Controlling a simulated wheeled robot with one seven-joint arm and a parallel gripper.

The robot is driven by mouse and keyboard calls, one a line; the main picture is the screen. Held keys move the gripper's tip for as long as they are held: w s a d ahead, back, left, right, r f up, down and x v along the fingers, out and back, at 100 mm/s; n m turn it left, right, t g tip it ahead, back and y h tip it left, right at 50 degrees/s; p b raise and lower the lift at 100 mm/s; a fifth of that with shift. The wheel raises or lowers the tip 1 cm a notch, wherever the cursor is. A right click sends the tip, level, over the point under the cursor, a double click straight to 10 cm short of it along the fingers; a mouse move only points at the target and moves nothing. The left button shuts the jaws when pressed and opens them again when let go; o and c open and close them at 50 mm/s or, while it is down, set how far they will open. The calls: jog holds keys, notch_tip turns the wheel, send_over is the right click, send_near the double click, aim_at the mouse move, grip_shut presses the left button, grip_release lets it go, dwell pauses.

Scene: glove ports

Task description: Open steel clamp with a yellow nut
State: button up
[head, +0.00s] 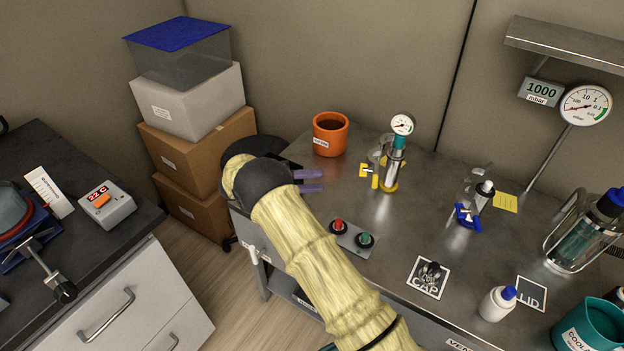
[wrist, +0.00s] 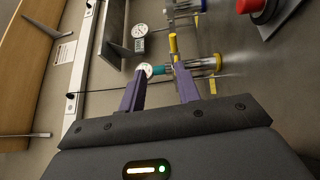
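The steel clamp with yellow parts (head: 376,170) is on the left side of an upright steel cylinder (head: 386,172) with a teal top, a round gauge and a yellow base ring, standing on the steel bench. In the wrist view the clamp (wrist: 173,48) and cylinder (wrist: 200,66) appear sideways, beyond my fingertips. My gripper (head: 318,181) has purple fingers pointing right toward the clamp, with a clear gap between them and it. In the wrist view my gripper (wrist: 160,84) is open, with nothing between its fingers. Whether the clamp is closed is too small to tell.
An orange pot (head: 330,134) stands behind my gripper. A red and green button box (head: 351,238) lies in front. A second fixture with a blue clamp (head: 468,217) stands to the right. Bare bench (head: 345,195) lies between my fingers and the cylinder.

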jog(key=shift+c, duration=0.4)
jog(key=c, duration=0.4)
jog(key=shift+w+d+r+t, duration=0.2)
jog(key=shift+w+d+t, duration=0.05)
jog(key=shift+w+t, duration=0.05)
grip_shut()
jog(key=w+d+r+n+t+y, duration=0.1)
jog(key=w+d+r+t+y, duration=0.6)
jog(key=w+r+t+y, duration=0.5)
jog(key=s+d+f+g+y, duration=0.1)
jog(key=s+f+g+y, duration=0.1)
jog(key=s, duration=1)
jog(key=s+d+f+g+y, duration=0.1)
jog(key=s+f+g, duration=0.3)
jog(key=s, duration=0.7)
jog(key=s+d+f+g+y, duration=0.1)
jog(key=s+f+g+y, duration=0.1)
jog(key=s, duration=1)
jog(key=shift+s+d+f+m+g+y, duration=0.15)
jog(key=shift+s+f+m+g+y, duration=0.25)
jog(key=shift+y, duration=0.5)
